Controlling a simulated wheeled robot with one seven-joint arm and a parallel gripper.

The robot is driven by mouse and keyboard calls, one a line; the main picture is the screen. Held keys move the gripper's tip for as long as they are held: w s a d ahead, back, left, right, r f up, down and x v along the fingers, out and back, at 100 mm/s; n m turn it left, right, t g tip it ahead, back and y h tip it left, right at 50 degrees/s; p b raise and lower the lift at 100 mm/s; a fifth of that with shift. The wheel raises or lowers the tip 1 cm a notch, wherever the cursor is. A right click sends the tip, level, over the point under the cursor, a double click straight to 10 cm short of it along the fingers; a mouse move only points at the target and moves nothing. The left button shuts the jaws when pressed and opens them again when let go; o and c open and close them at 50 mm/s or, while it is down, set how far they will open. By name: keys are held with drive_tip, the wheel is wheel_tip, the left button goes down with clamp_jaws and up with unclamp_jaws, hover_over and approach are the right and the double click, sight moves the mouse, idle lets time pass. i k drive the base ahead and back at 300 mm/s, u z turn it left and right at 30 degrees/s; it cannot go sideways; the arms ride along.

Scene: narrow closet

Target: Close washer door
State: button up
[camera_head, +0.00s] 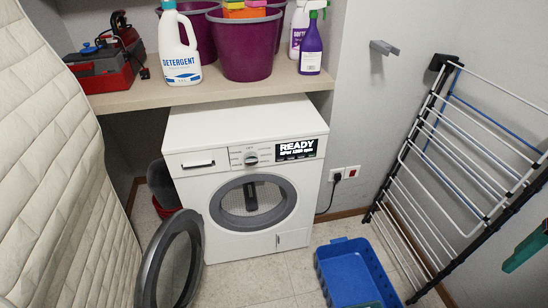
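The white washer (246,178) stands under a shelf, with a lit display reading "READY" at its top right. Its round door (174,268) is wide open, swung out to the left and toward me. The door has a grey rim and dark glass. The round drum opening (232,203) is uncovered, and a dark upright shape shows inside it. No gripper shows in this view.
A padded, quilted cream surface (65,180) fills the left side, close to the open door. A blue basket (355,270) sits on the floor at front right. A drying rack (440,170) leans on the right wall. Bare floor (255,280) lies before the washer.

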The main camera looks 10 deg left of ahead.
sight(187, 220)
drive_tip(key=k, duration=1.2)
drive_tip(key=u, duration=0.1)
drive_tip(key=i, duration=0.45)
drive_tip(key=u, duration=0.7)
drive_tip(key=i, duration=1.25)
drive_tip(key=u, duration=0.6)
